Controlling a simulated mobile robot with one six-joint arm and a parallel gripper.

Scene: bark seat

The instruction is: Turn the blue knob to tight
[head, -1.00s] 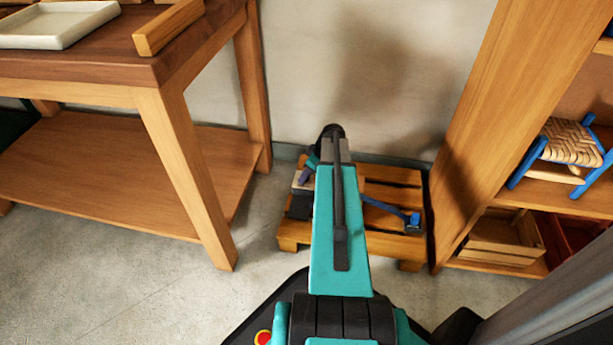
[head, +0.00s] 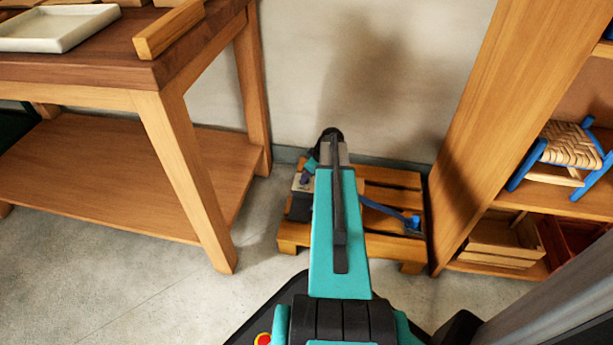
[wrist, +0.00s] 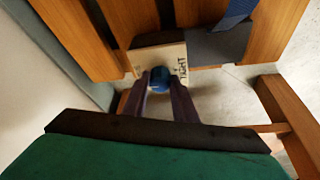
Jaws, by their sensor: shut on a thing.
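The blue knob (wrist: 160,79) sits on a pale panel (wrist: 172,58) in the wrist view. The word "TIGHT" is written on the panel to the right of the knob. My gripper (wrist: 159,84) has its two dark fingers closed around the knob, one on each side. I cannot make out a pointer on the knob. In the head view my arm hides the knob; the grey box (head: 300,195) shows only in part at the left of my arm, on the low wooden pallet (head: 385,240).
A blue strap (head: 385,210) runs across the pallet to the right. A wooden workbench (head: 190,160) stands at the left and a shelf (head: 480,150) with a blue stool (head: 570,145) at the right. The wall is close behind the pallet.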

